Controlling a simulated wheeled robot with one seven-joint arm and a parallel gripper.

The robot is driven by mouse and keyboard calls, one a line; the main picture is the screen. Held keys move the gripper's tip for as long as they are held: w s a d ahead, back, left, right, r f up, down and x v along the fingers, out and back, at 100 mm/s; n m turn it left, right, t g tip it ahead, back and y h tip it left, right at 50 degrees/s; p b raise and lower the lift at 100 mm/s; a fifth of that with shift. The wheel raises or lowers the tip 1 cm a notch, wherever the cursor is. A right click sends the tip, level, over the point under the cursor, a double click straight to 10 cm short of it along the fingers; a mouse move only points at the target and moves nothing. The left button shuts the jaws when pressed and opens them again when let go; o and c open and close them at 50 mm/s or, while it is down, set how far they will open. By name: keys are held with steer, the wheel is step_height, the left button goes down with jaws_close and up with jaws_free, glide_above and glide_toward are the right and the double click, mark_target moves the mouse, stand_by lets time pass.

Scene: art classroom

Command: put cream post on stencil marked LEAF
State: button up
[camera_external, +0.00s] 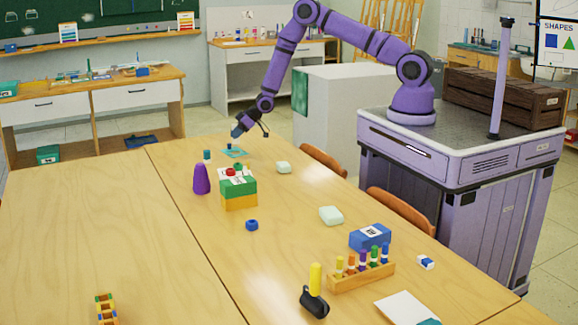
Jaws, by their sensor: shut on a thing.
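My gripper (250,127) is above the far part of the wooden table, tilted down to the left. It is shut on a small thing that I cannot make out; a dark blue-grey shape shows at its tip. I cannot pick out a cream post at this size. A flat teal piece (238,154), perhaps a stencil, lies on the table below the gripper, with a small dark blue object (229,147) on or beside it. No LEAF marking can be read.
A teal cylinder (207,154), purple cone (201,180) and stacked green and yellow blocks (238,194) stand nearby. Pale mint blocks (331,215), a blue box (370,237) and a marker rack (361,277) are nearer. The table's left half (90,225) is mostly clear.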

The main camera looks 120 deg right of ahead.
steer(key=shift+w+d, duration=0.3)
steer(key=shift+w, duration=0.05)
steer(key=shift+w+f, duration=0.1)
steer(key=shift+f, duration=1.7)
steer(key=shift+f, duration=0.15)
steer(key=o, duration=0.9)
steer(key=shift+o, duration=0.2)
